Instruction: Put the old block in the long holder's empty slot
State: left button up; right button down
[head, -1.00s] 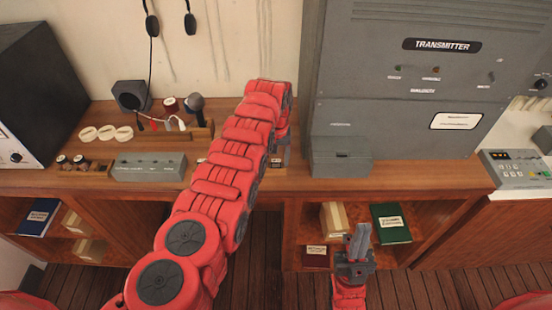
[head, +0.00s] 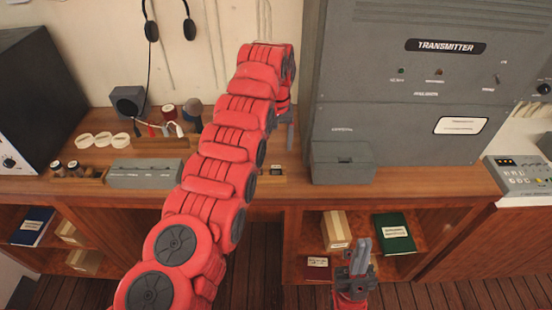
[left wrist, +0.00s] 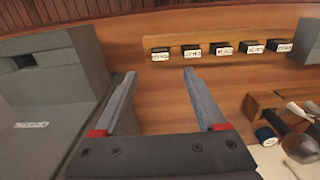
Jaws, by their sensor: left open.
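My left gripper (head: 287,132) is open and empty above the desk, left of the grey drawer box; its two fingers also show in the left wrist view (left wrist: 160,75). Just beyond its fingertips in that view lies the long wooden holder (left wrist: 175,41), with several dark blocks with white labels in a row. The end block (left wrist: 160,56) is nearest the fingertips. In the head view my left arm hides most of the holder; only its right end with one block (head: 277,168) shows. I cannot tell which block is old or see an empty slot. My right gripper (head: 361,250) is low, before the shelf.
The grey drawer box (head: 342,163) stands right of the left gripper, against the transmitter cabinet (head: 400,100). Another grey box (head: 146,174), a small holder with round pieces (head: 80,171) and a tool rack (head: 165,144) stand left of the arm.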

pick_arm(q)
notch_tip(320, 180, up, 8)
jog(key=p, duration=0.5)
jog(key=shift+p, duration=0.35)
jog(key=shift+f, duration=0.1)
